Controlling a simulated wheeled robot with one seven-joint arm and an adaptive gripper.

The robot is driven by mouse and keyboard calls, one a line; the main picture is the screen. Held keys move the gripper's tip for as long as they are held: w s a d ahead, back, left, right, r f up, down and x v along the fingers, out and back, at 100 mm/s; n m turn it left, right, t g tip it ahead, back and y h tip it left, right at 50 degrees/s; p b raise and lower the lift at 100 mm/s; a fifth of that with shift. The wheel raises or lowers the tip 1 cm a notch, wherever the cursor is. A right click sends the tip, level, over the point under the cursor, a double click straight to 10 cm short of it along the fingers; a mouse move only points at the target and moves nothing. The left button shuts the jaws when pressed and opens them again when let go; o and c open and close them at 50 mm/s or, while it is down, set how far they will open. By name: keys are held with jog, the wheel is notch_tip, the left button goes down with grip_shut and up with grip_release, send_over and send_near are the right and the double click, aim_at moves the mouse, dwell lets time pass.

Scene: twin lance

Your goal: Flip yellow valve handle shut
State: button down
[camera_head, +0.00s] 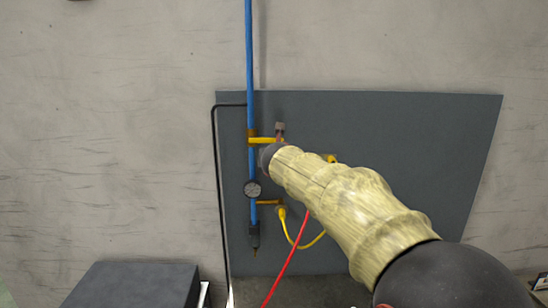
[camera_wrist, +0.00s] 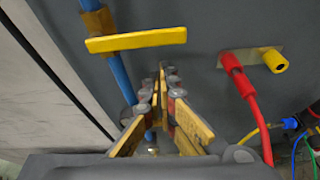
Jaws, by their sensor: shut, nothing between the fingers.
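The yellow valve handle (camera_head: 265,140) is a flat bar lying level across the upright blue pipe (camera_head: 249,60), mostly to its right. In the wrist view the handle (camera_wrist: 136,40) shows at the upper left, just below a brown valve body (camera_wrist: 98,20). My gripper (camera_wrist: 164,70) is shut and empty. Its fingertips appear below the right part of the handle, with a visible gap in the picture. How far they are from it in depth is unclear. In the head view my arm hides the fingers.
A dark grey panel (camera_head: 420,130) backs the pipe. A red hose (camera_wrist: 250,105) and yellow coupling (camera_wrist: 274,61) are to the right. A dark box (camera_head: 135,285) stands at lower left.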

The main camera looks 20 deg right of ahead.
jog(key=f+v, duration=0.1)
jog(key=v, duration=0.8)
jog(key=shift+s+a+f, duration=0.25)
jog(key=shift+s, duration=0.1)
